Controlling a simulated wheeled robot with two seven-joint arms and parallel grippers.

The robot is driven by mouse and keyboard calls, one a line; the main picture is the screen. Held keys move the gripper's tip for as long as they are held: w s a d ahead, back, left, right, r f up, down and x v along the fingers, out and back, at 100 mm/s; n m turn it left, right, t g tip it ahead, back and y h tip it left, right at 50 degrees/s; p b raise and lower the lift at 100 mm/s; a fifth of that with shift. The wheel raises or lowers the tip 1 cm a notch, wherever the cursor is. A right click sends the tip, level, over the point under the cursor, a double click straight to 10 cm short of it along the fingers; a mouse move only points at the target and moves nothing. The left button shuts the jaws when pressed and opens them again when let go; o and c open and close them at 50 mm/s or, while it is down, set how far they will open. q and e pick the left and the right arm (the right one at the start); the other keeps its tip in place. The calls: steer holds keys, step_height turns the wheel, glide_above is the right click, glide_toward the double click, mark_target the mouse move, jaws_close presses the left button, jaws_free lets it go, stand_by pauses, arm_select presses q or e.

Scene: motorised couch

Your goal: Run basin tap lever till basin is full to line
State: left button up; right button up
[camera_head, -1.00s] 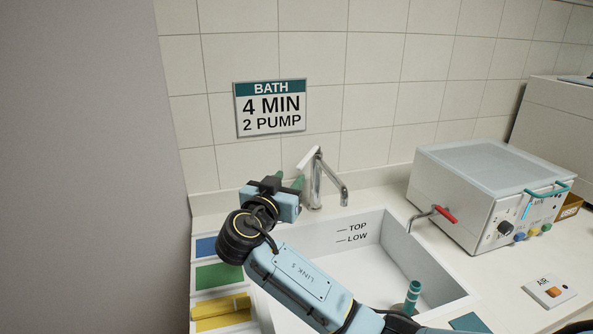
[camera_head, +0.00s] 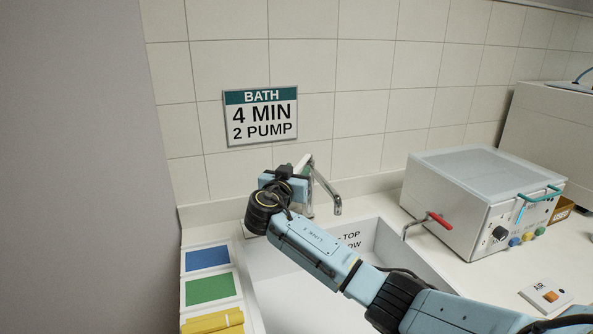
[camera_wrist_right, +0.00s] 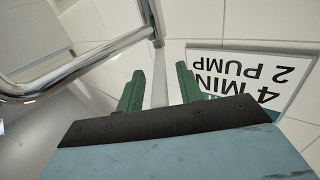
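The chrome tap (camera_head: 326,190) stands behind the white basin (camera_head: 405,258), its spout reaching over the back wall. Its pale lever (camera_head: 303,162) shows just above my right gripper (camera_head: 296,172). In the right wrist view, the green fingers of my right gripper (camera_wrist_right: 159,88) are apart, with the narrow pale lever (camera_wrist_right: 160,72) between and beyond them; contact cannot be told. The chrome spout (camera_wrist_right: 80,66) passes at the left there. The TOP mark (camera_head: 351,236) and the LOW mark are partly hidden by my right arm. No water is discernible in the visible basin. My left gripper is out of view.
A BATH sign (camera_head: 262,115) hangs on the tiled wall. A white machine (camera_head: 480,195) with a red-handled pipe (camera_head: 440,221) stands right of the basin. Blue, green and yellow panels (camera_head: 210,288) lie left of it. An AIR switch plate (camera_head: 546,296) is on the right counter.

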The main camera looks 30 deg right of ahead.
steer(key=shift+w+d, duration=0.2)
steer(key=shift+d, duration=0.05)
steer(key=shift+c, duration=0.5)
jaws_close()
steer(key=shift+s+d+n+t+y+b, duration=0.4)
steer(key=shift+s+d+n+t+y, duration=0.3)
steer(key=shift+n+t+y, duration=0.25)
